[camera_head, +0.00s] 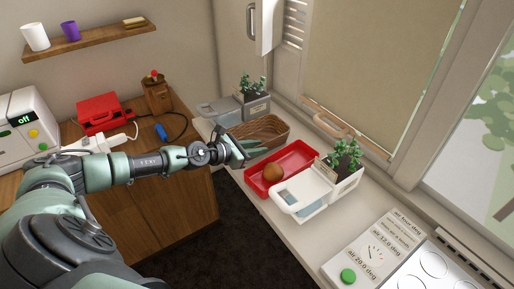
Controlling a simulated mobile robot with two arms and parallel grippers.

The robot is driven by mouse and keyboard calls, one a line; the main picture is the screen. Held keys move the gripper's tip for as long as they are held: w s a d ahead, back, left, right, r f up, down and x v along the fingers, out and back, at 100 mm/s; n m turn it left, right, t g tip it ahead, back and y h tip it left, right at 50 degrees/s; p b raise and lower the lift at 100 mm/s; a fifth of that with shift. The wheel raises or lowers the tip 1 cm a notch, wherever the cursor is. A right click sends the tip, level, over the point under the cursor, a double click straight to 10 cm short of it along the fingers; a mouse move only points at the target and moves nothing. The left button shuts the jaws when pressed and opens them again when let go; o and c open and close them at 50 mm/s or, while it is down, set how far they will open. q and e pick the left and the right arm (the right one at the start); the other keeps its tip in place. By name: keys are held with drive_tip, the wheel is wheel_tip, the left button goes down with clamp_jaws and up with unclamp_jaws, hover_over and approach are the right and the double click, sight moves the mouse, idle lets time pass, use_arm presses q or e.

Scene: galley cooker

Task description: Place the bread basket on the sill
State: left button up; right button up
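A brown wicker bread basket (268,125) sits on the pale ledge (238,178) below the window, between a grey planter box and a red tray. My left gripper (246,149) reaches in from the left and is at the near left side of the basket. Its fingers overlap the basket's near edge in the view, so I cannot tell whether they touch it or are open or shut. The basket's near left side is partly hidden by the gripper. My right gripper is out of view.
A red tray (301,153) with a brown round item (272,173) stands right of the basket. A white container (291,190) and potted herbs (346,155) follow. A wooden handled item (330,117) lies by the window. A panel with a green button (348,275) is at front right.

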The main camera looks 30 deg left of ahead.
use_arm(q)
drive_tip(key=shift+r, duration=0.1)
drive_tip(key=shift+s+r, duration=0.1)
drive_tip(key=shift+r, duration=0.05)
drive_tip(key=b+v, duration=0.1)
drive_tip(key=v, duration=0.1)
drive_tip(key=b+v, duration=0.1)
drive_tip(key=b, duration=0.1)
drive_tip(key=f+b+v, duration=0.1)
drive_tip(key=v, duration=0.1)
drive_tip(key=shift+s+a+r+b, duration=0.2)
drive_tip(key=shift+s+b, duration=0.1)
drive_tip(key=shift+s, duration=0.2)
drive_tip(key=b+v, duration=0.3)
drive_tip(key=b, duration=0.4)
drive_tip(key=shift+s+a+r+p, duration=0.15)
drive_tip(key=shift+s+r+p, duration=0.15)
drive_tip(key=shift+r+p, duration=0.3)
drive_tip(key=shift+v, duration=1)
drive_tip(key=shift+f, duration=0.1)
drive_tip(key=shift+s, duration=0.1)
